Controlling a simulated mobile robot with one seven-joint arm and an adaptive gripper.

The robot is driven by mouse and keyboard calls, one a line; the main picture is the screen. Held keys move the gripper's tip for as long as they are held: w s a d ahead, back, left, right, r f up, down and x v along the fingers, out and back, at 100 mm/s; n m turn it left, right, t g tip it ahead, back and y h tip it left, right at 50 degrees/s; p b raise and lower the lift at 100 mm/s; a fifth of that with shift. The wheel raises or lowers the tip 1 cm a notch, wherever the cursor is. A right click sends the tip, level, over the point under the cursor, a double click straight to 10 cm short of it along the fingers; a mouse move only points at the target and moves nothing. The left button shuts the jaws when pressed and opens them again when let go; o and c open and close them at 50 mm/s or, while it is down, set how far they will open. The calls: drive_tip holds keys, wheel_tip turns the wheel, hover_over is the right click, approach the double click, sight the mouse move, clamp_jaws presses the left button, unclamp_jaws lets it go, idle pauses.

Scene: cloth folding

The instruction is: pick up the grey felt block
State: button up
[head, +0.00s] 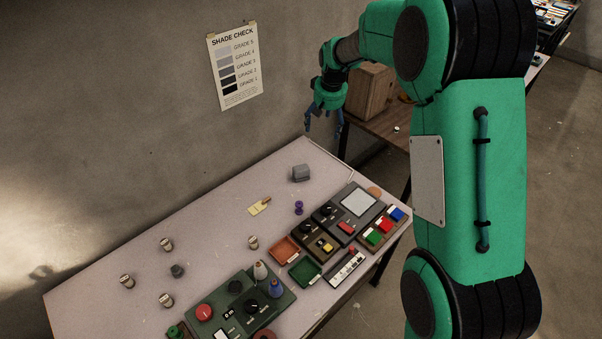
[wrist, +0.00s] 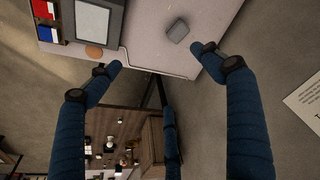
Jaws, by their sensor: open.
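The grey felt block (head: 301,173) sits on the pale table (head: 225,225) near its far right corner, close to the wall. It also shows in the wrist view as a small grey block (wrist: 178,30) near the top, beyond my fingertips. My gripper (head: 323,122) hangs above and beyond the table's far corner, up and to the right of the block in the head view, apart from it. Nothing hides the block.
A yellow tag (head: 260,206) and a purple spool-like piece (head: 298,208) lie near the block. Control panels (head: 322,234) with trays and buttons fill the front right. A second table with a wooden box (head: 370,92) stands behind. The wall is close.

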drive_tip(key=w+a+f, duration=0.4)
drive_tip(key=w+f, duration=0.1)
drive_tip(key=f, duration=0.4)
drive_tip(key=n+g+p, duration=0.1)
hover_over(301, 168)
drive_tip(key=s, duration=0.1)
wheel_tip(301, 168, down, 13)
drive_tip(key=shift+d, duration=0.45)
drive_tip(key=shift+f, duration=0.1)
drive_tip(key=f, duration=0.5)
drive_tip(key=w+f, duration=0.1)
drive_tip(key=f, duration=0.2)
drive_tip(key=shift+w+a+f, duration=0.1)
drive_tip(key=shift+a, duration=0.1)
drive_tip(key=shift+f, duration=0.1)
drive_tip(key=shift+a+f, duration=0.15)
drive_tip(key=shift+f, duration=1.2)
drive_tip(key=shift+w+a+f, duration=0.1)
drive_tip(key=shift+w+f, duration=0.05)
drive_tip(key=shift+f, duration=1)
